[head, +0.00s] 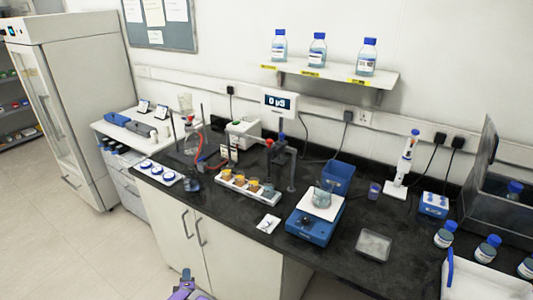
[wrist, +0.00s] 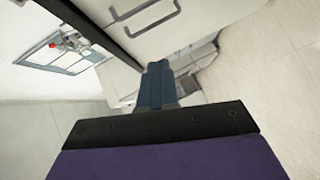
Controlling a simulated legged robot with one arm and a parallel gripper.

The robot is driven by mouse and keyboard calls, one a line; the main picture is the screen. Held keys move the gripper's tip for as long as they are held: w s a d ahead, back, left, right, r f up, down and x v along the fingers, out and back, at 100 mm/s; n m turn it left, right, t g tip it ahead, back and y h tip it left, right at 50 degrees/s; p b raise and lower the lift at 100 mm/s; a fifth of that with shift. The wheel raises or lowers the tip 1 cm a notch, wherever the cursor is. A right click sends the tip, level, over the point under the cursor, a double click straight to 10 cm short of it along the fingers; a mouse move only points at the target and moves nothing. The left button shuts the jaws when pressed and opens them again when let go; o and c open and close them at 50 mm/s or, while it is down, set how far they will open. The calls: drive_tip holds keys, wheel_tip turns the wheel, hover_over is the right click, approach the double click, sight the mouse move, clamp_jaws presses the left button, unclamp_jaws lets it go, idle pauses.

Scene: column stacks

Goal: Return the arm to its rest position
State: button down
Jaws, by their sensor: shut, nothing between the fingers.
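My gripper (wrist: 155,72) shows in the wrist view with its dark fingers together and nothing between them. It is in open air in front of a white cabinet front with metal handles, with pale floor beyond. In the head view a small purple and grey part of my arm (head: 186,287) shows at the bottom edge, low in front of the bench. The rest of the arm is out of that view. No object is seen touching the gripper.
The black bench top (head: 335,258) carries a blue balance (head: 315,228) with a beaker (head: 323,194), a rack of amber jars (head: 248,187), a clear tray (head: 373,245) and blue-capped bottles (head: 445,236). White cabinet doors (head: 180,235) are below. Floor (head: 70,250) at left is clear.

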drive_tip(key=w+d+r+m+g+h, duration=0.1)
drive_tip(key=w+d+r+m+g, duration=0.35)
drive_tip(key=d+r, duration=0.8)
drive_tip(key=s+d+r+m+g+h, duration=0.1)
drive_tip(key=s+d+r+m+g, duration=0.5)
drive_tip(key=d+r, duration=0.55)
drive_tip(key=s+d+r+m+g, duration=0.2)
drive_tip(key=s+d+r, duration=0.2)
drive_tip(key=s, duration=0.9)
drive_tip(key=s+d+r+m+g+h, duration=0.1)
drive_tip(key=s+d+r+m+g, duration=0.1)
drive_tip(key=s+d, duration=0.7)
drive_tip(key=s+d+r+m+g+h, duration=0.1)
drive_tip(key=s+d+r+m, duration=0.3)
drive_tip(key=s, duration=1.4)
drive_tip(key=d+r+g, duration=0.1)
drive_tip(key=d+r, duration=0.1)
drive_tip(key=d, duration=0.1)
drive_tip(key=shift+s+d, duration=0.15)
drive_tip(key=shift+s, duration=0.1)
drive_tip(key=shift+d, duration=0.2)
